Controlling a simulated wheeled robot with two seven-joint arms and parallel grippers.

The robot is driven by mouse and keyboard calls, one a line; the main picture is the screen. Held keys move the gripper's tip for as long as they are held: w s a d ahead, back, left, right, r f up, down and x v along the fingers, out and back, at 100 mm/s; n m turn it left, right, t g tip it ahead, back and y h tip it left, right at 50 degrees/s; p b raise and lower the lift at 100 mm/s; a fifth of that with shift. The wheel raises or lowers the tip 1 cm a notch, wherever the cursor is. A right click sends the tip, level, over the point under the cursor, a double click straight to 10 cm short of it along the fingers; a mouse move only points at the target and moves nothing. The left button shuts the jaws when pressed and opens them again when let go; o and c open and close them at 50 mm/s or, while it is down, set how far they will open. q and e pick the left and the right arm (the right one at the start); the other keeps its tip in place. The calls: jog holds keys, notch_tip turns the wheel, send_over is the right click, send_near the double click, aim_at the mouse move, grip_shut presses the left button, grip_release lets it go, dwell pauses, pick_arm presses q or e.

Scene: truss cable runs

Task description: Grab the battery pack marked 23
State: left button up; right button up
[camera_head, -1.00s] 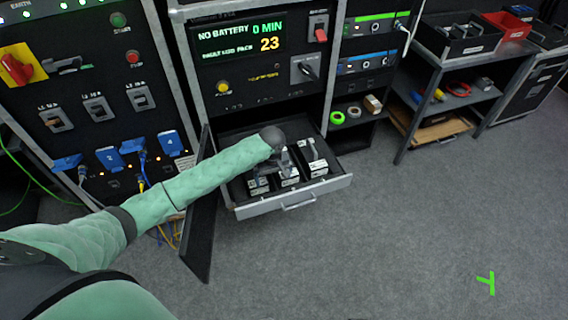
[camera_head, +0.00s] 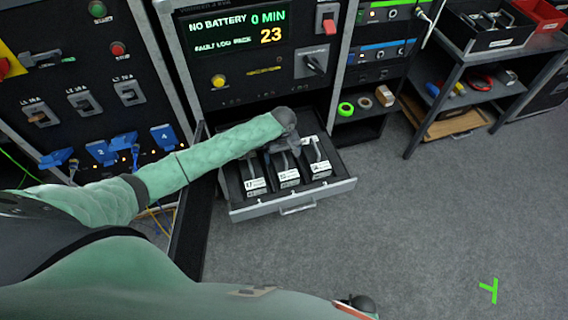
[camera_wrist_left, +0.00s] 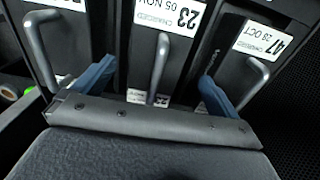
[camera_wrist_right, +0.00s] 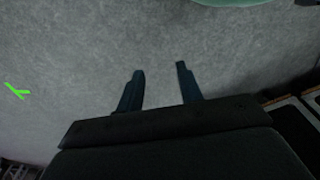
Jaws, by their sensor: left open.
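The battery pack marked 23 (camera_head: 288,176) is the middle one of three packs in an open drawer (camera_head: 294,203). In the left wrist view its white label reads 23, 05 NOV, CHARGED (camera_wrist_left: 177,18), upside down. My left gripper (camera_wrist_left: 157,72) is open over the pack, with one blue finger on each side of its grey upright handle (camera_wrist_left: 158,65). I cannot tell whether the fingers touch anything. In the head view my left gripper (camera_head: 287,143) hides part of the pack. My right gripper (camera_wrist_right: 160,68) is open and empty above the carpet.
A pack marked 47 (camera_wrist_left: 262,40) and another pack (camera_head: 316,158) flank pack 23. An open black door panel (camera_head: 190,225) stands left of the drawer. The rack display (camera_head: 236,32) reads NO BATTERY and 23. A shelf cart (camera_head: 465,95) stands right. The carpet in front is clear.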

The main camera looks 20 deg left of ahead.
pick_arm(q)
jog(key=shift+w+f, duration=0.15)
jog(key=shift+f, duration=0.15)
notch_tip(320, 180, down, 4)
jog(key=shift+d+r+p, duration=0.15)
jog(key=shift+r+p, duration=0.05)
jog(key=shift+p, duration=0.7)
jog(key=shift+w+f, duration=0.1)
jog(key=shift+f, duration=0.45)
jog(key=c, duration=1.6)
jog(key=shift+r, duration=0.1)
jog(key=c, duration=0.3)
pick_arm(e)
jog(key=f, duration=0.1)
jog(key=d+f, duration=0.1)
jog(key=f, duration=0.1)
jog(key=s+f, duration=0.1)
jog(key=shift+s+d+f, duration=0.1)
jog(key=shift+d+f, duration=0.2)
jog(key=shift+f, duration=0.1)
